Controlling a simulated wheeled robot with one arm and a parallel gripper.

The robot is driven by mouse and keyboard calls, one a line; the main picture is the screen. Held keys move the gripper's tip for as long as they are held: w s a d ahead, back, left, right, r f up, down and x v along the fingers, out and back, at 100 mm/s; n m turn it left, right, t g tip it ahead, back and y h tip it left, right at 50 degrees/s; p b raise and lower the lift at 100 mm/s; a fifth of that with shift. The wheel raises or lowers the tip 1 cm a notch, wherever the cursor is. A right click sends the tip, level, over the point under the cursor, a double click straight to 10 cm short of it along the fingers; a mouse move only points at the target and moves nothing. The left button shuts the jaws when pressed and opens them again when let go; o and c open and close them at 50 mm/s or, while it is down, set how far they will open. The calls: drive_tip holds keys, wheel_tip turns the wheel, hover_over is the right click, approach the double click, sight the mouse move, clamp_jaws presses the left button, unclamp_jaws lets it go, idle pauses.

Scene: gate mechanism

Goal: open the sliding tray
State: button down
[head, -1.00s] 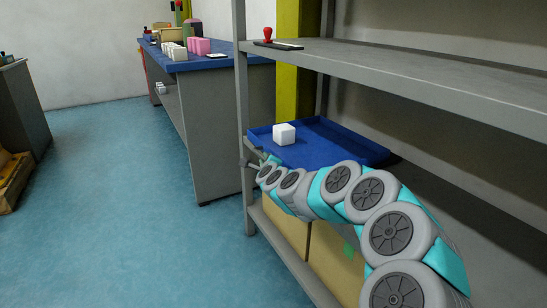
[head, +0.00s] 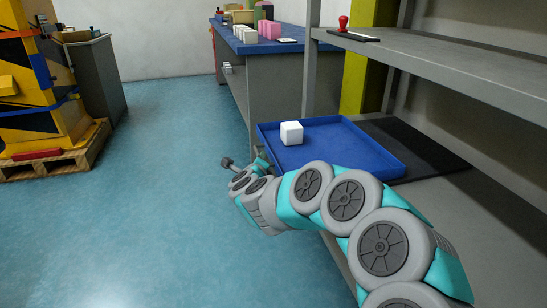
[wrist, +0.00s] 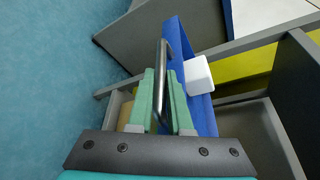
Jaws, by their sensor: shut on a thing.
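The sliding tray is a shallow blue tray (head: 345,150) on the shelf unit's lower level, and it juts out past the shelf front. A white cube (head: 291,133) sits in it near its left end. In the wrist view I see the tray (wrist: 205,119), the cube (wrist: 198,75) and the tray's dark bar handle (wrist: 163,62). My gripper (wrist: 164,76) has its green fingers on either side of the handle, shut on it. In the head view my arm hides most of the gripper and part of the tray's front.
A dark mat (head: 415,148) lies bare on the shelf behind the tray. A grey upper shelf (head: 450,67) with a red-handled stamp (head: 343,23) is above. A blue-topped bench (head: 262,42) stands behind. A pallet (head: 55,165) is at far left. The blue floor between is clear.

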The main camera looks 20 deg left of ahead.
drive_tip(key=shift+s+a, duration=0.3)
drive_tip(key=shift+a, duration=0.1)
drive_tip(key=c, duration=1.1)
unclamp_jaws()
drive_tip(key=shift+s, duration=0.1)
drive_tip(key=v, duration=0.7)
drive_tip(key=shift+s, duration=0.25)
